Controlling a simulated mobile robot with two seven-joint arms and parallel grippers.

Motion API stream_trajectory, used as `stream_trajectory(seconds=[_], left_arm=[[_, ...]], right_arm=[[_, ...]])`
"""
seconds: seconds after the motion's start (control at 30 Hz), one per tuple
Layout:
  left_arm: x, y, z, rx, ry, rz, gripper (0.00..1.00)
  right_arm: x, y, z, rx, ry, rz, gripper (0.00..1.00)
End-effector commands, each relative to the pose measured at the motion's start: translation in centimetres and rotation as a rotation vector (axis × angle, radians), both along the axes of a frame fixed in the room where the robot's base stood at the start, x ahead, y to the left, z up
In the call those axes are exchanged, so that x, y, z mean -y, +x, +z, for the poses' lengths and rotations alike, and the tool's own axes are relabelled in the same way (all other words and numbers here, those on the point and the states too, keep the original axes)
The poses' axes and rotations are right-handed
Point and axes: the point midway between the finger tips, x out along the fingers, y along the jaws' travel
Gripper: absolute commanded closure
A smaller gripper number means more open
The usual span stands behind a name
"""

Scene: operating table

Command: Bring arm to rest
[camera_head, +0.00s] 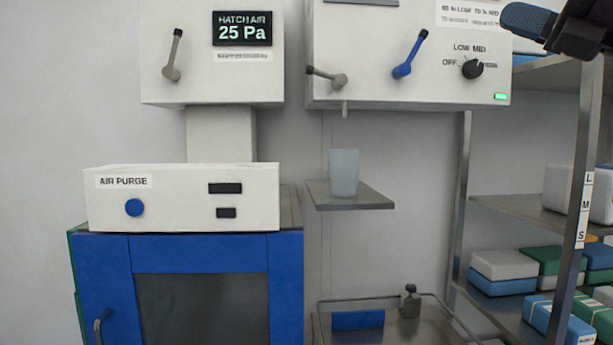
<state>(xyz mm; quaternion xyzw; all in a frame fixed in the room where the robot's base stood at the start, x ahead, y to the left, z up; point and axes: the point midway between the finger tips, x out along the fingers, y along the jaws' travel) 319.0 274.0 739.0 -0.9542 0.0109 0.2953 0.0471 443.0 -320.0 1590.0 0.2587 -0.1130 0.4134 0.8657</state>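Part of my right arm's gripper (537,22) shows at the top right corner, with a blue-grey padded finger reaching left and a dark body behind it. Only this part is in frame, so I cannot tell whether it is open or shut. It is in front of the upper right panel and the shelf rack and appears to hold nothing visible. My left gripper is not in view.
A blue-doored cabinet (118,285) stands at left under an air purge box (180,212). A rack (520,205) with packs is at right. A metal tray (440,325) is below.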

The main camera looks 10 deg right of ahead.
Motion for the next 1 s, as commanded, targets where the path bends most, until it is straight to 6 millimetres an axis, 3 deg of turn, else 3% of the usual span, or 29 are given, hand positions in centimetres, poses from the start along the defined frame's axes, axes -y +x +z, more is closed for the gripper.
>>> stream_trajectory(seconds=[0.17,0.37,0.5,0.7,0.87,1.0], left_arm=[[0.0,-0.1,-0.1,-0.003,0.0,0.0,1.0],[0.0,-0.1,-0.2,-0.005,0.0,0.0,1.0],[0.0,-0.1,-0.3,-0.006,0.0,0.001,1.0],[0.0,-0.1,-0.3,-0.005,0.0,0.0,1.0],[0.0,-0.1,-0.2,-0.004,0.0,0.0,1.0],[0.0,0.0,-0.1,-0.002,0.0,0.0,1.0]], right_arm=[[-1.8,2.2,-3.5,0.008,0.147,0.272,0.32],[-0.8,6.7,-9.6,-0.084,0.481,0.45,0.32],[1.0,10.9,-16.5,-0.218,0.777,0.47,0.32],[3.0,15.1,-27.8,-0.435,1.13,0.391,0.32],[3.6,16.6,-37.5,-0.618,1.363,0.291,0.32],[3.5,16.3,-46.2,-0.779,1.544,0.194,0.32]])
